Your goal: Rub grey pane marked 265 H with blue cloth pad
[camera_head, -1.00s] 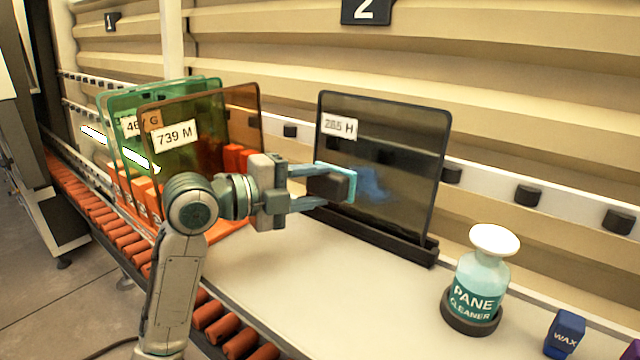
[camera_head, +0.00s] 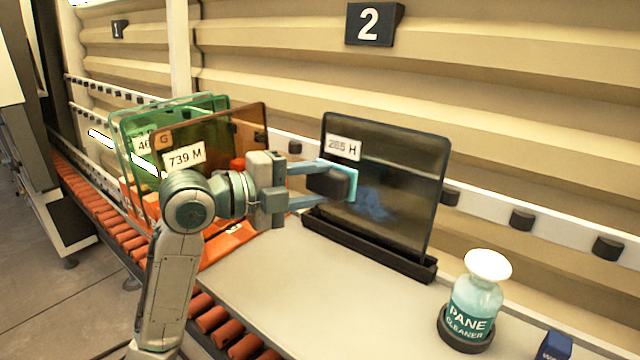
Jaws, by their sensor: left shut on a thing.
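The grey pane (camera_head: 400,180) marked 265 H stands upright in a black slotted base (camera_head: 370,245) on the pale table. A bluish smear shows on its face, right of the pad. My left gripper (camera_head: 322,184) is shut on the black grip of the blue cloth pad (camera_head: 353,184). The pad's blue face is turned to the pane, at its left part below the label. It looks to be against the pane, though contact is hard to tell. My right gripper is not in view.
An amber pane (camera_head: 225,140) marked 739 M and green panes (camera_head: 140,120) stand at left in an orange rack. A pane cleaner bottle (camera_head: 474,305) stands at right in a dark ring, near a blue wax block (camera_head: 553,347). The table front is clear.

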